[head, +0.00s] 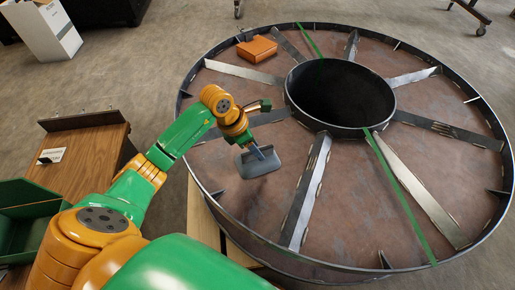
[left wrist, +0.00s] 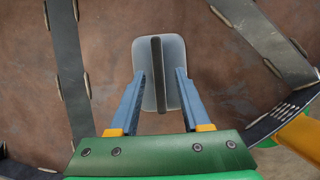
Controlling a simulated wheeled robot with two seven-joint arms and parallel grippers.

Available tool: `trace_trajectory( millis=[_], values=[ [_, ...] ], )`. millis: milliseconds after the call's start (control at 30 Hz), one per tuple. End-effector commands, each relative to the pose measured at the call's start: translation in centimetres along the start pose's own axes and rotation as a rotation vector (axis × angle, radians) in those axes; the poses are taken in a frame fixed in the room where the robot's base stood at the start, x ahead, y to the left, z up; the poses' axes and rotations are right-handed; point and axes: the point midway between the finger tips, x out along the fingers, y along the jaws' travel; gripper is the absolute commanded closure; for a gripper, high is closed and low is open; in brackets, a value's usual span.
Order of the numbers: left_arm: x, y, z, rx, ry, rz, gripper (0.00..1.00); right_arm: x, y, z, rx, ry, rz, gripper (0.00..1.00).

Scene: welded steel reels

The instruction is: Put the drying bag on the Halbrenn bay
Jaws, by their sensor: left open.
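A pale grey, rounded packet with a dark raised strip down its middle, which I take to be the drying bag (head: 259,168), is at the reel's floor in a left-hand section between two spokes. It also shows in the left wrist view (left wrist: 173,52). My left gripper (head: 258,152) is over it. In the left wrist view, the blue fingers of this gripper (left wrist: 159,75) are open on both sides of the dark strip, with gaps to it. Whether the fingers touch the packet is unclear. I cannot read any label that marks the Halbrenn bay. My right gripper is not in view.
The big steel reel (head: 455,264) has a raised rim, upright spokes and a dark round hub opening (head: 340,92). An orange box (head: 257,48) lies in its far left section. A wooden table (head: 85,160) with a small sign (head: 51,155) and a green bin (head: 25,200) stand left.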

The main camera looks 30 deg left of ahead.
Motion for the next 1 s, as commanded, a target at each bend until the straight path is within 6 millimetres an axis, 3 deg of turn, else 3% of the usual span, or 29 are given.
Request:
trace_trajectory(
  millis=[33, 200, 400, 1000],
  values=[
    [-1.9, 0.1, 0.2, 0.003, 0.000, 0.006, 0.53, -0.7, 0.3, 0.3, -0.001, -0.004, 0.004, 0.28],
    [-6.7, 0.1, 0.1, 0.001, 0.001, 0.006, 0.53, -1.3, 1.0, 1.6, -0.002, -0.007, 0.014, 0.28],
    [-9.9, 0.1, 0.1, 0.000, 0.000, 0.003, 0.53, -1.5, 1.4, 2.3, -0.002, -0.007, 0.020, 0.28],
    [-10.3, 0.0, 0.0, 0.000, 0.001, 0.000, 0.53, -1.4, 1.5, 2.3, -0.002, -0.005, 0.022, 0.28]
  ],
)
